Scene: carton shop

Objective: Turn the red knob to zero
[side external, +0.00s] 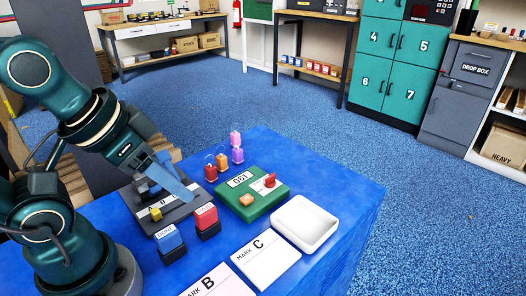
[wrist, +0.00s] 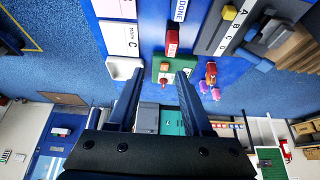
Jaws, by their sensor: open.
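The red knob (side external: 270,180) sits on a pale plate on top of a green box (side external: 262,205). The box also carries an orange button (side external: 246,200) and a white label. In the wrist view the green box (wrist: 181,66) shows between my fingers, with the knob (wrist: 164,84) near its lower edge. My gripper (side external: 185,190) is open and empty, above and to the left of the box in the side view. In the wrist view its two fingers (wrist: 160,76) are spread wide, apart from the knob. The knob's exact pointing is too small to tell.
A white tray (side external: 304,222) stands right of the box, with a MARK C card (side external: 266,258) in front. Blue (side external: 169,240) and red (side external: 206,217) labelled blocks stand to its left. A dark lettered stand (side external: 160,214) is under my gripper.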

